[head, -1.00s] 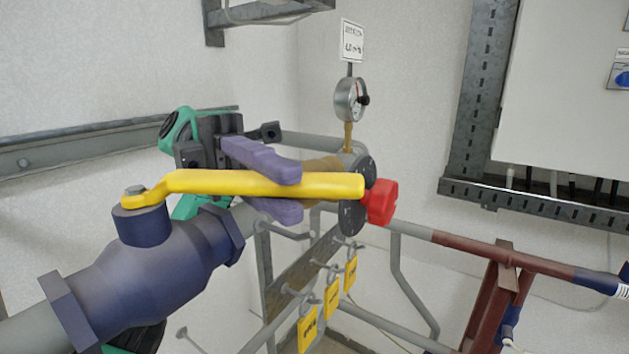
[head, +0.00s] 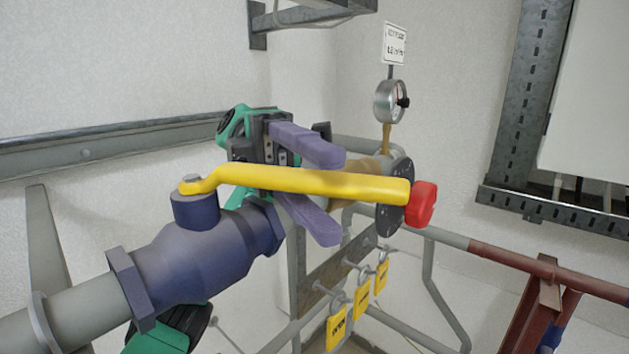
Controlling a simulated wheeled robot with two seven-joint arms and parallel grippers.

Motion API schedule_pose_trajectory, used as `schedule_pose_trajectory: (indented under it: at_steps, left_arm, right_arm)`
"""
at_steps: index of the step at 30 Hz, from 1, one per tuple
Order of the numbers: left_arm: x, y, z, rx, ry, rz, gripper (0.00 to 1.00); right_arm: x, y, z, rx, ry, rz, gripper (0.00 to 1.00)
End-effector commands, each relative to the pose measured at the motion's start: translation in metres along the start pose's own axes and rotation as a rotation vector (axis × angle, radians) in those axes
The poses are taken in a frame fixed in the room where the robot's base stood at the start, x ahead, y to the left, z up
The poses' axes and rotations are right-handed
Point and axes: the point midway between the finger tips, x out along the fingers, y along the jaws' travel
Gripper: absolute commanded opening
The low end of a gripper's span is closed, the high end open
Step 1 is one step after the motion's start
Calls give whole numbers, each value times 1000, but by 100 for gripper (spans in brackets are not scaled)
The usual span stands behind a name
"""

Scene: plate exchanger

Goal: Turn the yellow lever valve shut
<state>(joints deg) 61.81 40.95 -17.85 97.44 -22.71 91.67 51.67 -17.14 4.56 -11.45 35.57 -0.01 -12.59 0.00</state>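The yellow lever (head: 300,182) of the valve runs from its pivot nut on the dark blue valve body (head: 205,255) to the right, nearly level in the picture. My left gripper (head: 326,194) is open, with one purple finger above the lever and the other below it. The lever crosses in front of the gap between the fingers. I cannot tell whether either finger touches it. Part of the gripper is hidden behind the lever. My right gripper is not in view.
A red knob (head: 421,204) shows just past the lever's end, by a dark flange (head: 395,215). A pressure gauge (head: 391,101) stands above. Yellow tags (head: 360,295) hang below. A metal rail (head: 90,150) runs along the left wall.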

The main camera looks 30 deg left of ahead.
Motion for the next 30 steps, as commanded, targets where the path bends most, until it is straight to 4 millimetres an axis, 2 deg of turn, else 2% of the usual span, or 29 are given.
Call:
schedule_pose_trajectory:
  at_steps: [4, 8, 18, 21, 25, 30]
  left_arm:
    - [-4, 0, 0, 0, -1, -2, 51]
    - [-20, 0, 1, -1, -4, -2, 51]
    - [-93, -1, -1, 1, -4, -2, 51]
    - [-107, -2, 0, 0, -2, -1, 51]
    - [-118, -1, -1, 1, -1, 0, 51]
    - [-119, 0, -1, 1, 0, 1, 51]
  right_arm:
    - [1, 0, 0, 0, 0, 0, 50]
    - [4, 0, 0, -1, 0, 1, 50]
    - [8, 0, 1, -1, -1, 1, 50]
    - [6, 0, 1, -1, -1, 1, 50]
    - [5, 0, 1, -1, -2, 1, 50]
    - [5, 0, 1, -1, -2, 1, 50]
